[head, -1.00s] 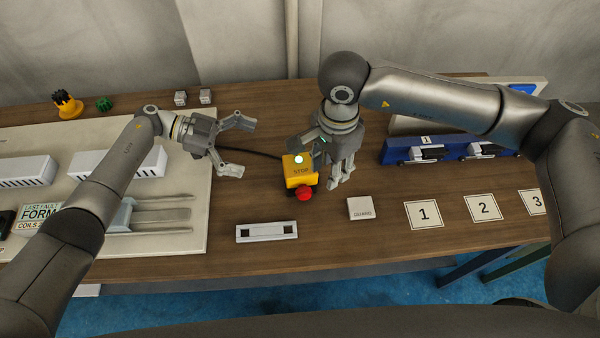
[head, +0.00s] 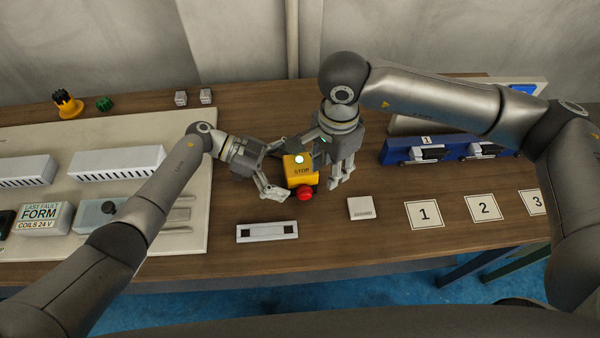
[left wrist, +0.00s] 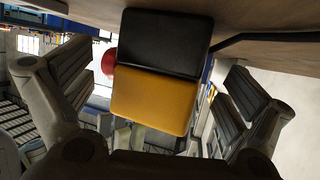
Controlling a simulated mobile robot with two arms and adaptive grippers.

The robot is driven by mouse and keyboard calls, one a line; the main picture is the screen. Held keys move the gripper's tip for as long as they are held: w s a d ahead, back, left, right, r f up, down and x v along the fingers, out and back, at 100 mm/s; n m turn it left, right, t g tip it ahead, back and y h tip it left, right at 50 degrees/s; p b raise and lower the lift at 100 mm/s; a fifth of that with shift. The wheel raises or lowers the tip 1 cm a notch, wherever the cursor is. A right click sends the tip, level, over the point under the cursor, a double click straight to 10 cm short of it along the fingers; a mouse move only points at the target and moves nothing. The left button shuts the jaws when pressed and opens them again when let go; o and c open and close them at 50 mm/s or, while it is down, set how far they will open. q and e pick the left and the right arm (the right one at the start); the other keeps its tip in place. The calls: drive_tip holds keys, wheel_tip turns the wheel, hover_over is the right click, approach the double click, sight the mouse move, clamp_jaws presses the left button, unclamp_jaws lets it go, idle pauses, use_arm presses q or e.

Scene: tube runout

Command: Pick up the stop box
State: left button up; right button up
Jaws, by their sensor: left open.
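The stop box (head: 298,171) is a yellow box marked STOP, with a lit greenish lamp on top and a red button (head: 305,194) at its front. It stands on the wooden table. My left gripper (head: 282,168) is open, with its fingers reaching to the box from the left. In the left wrist view the yellow and black box (left wrist: 155,95) lies between the two spread fingers (left wrist: 155,110), with visible gaps on both sides. My right gripper (head: 341,172) points down close to the box's right side; whether it is open is unclear.
A white slotted block (head: 267,231) and a small GUARD tile (head: 361,208) lie in front of the box. Numbered cards (head: 424,214) and a blue fixture (head: 400,151) are at the right. A pale panel (head: 185,236) with vented blocks is at the left.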

use_arm(q)
drive_tip(key=shift+x, duration=1.15)
drive_tip(key=c, duration=0.4)
drive_tip(key=shift+w+r, duration=0.1)
drive_tip(key=c, duration=0.6)
drive_tip(key=shift+r, duration=0.15)
